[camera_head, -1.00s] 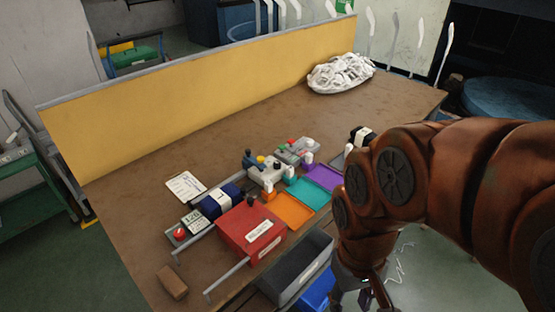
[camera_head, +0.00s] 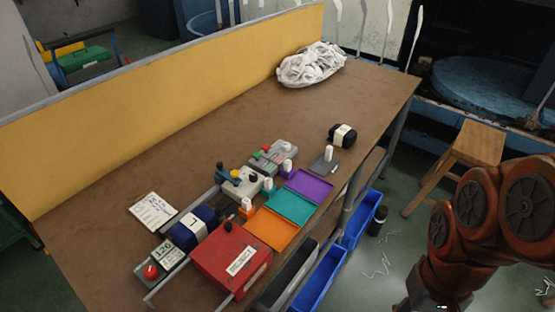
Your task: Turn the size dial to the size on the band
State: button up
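A navy sock bundle (camera_head: 190,232) lies behind the red box, wrapped by a white band (camera_head: 194,224) with a single dark mark, perhaps an L or a 7. A black bundle (camera_head: 337,137) with a pale band lies at the right; its print is too small to read. A grey control unit (camera_head: 240,186) stands mid-table with a blue lever, a yellow part and a dark round knob (camera_head: 253,178). I cannot tell for sure which control is the size dial or its setting. My arm hangs off the table at the lower right; my gripper is below the picture edge.
A red box (camera_head: 231,257), orange (camera_head: 266,228), teal (camera_head: 290,206) and purple (camera_head: 309,186) trays line the front. A unit with a red button (camera_head: 151,271) and a display reading about 120 sits left. A clipboard (camera_head: 153,211) lies behind.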

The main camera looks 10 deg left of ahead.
aim_at(253, 178)
jog(key=u, duration=0.05)
jog(key=i, duration=0.6)
jog(key=u, duration=2.15)
